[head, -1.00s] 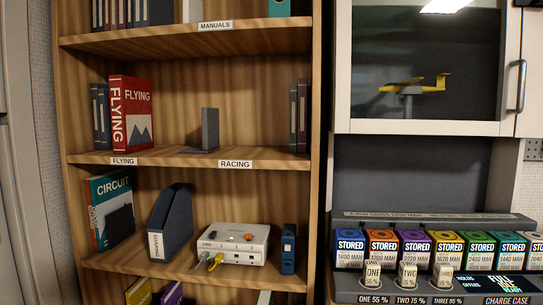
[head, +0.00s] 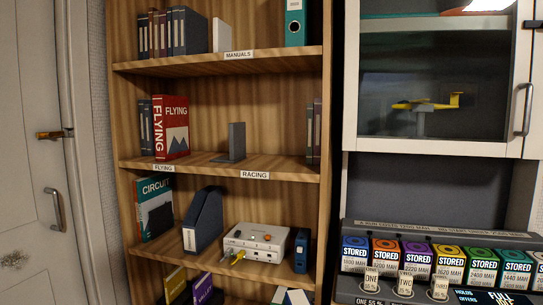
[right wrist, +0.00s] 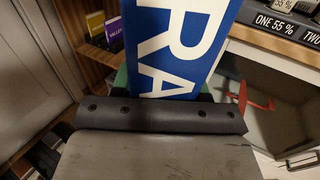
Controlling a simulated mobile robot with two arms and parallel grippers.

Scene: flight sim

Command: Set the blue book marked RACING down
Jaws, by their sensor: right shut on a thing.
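The blue book (right wrist: 193,25) with large white letters, of which "RA" shows, fills the upper middle of the right wrist view. My right gripper (right wrist: 163,92) is shut on it; its fingertips are mostly hidden behind the dark bar of the gripper. Neither gripper nor the blue book shows in the head view. In the head view the shelf label RACING (head: 255,175) is on the edge of the middle shelf (head: 205,163). A grey bookend (head: 236,142) stands above and left of that label. My left gripper is not in view.
A red FLYING book (head: 174,128) stands left of the bookend, with bare shelf between the bookend and dark books (head: 313,132) at the right. Below are a white box (head: 256,240) and a dark file holder (head: 203,221). A glass cabinet (head: 435,85) stands at the right.

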